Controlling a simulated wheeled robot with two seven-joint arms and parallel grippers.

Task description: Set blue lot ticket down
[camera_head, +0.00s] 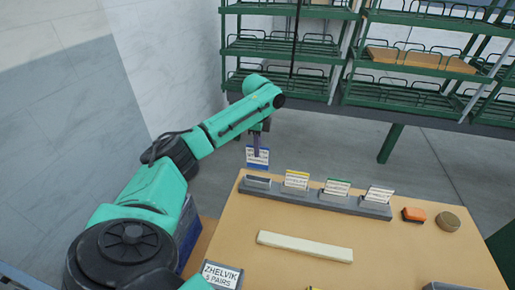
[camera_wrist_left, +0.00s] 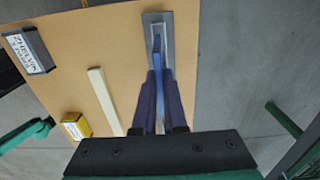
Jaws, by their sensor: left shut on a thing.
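The blue lot ticket (camera_head: 257,162) is a white card with a blue top edge and printed lines. My left gripper (camera_head: 257,148) is shut on its top and holds it upright, just above and behind the left end of the grey ticket rack (camera_head: 314,197). In the left wrist view the ticket (camera_wrist_left: 158,50) shows nearly edge-on between the fingertips (camera_wrist_left: 158,76), in line with the rack end (camera_wrist_left: 153,18). I cannot tell whether the ticket touches the rack. The rack's left place shows no card.
Yellow (camera_head: 297,179), green (camera_head: 338,187) and white (camera_head: 379,195) cards stand in the rack. A pale bar (camera_head: 304,246) lies in front. An orange-black item (camera_head: 413,214) and round brown item (camera_head: 447,221) sit right. A labelled box (camera_head: 222,275) stands front left.

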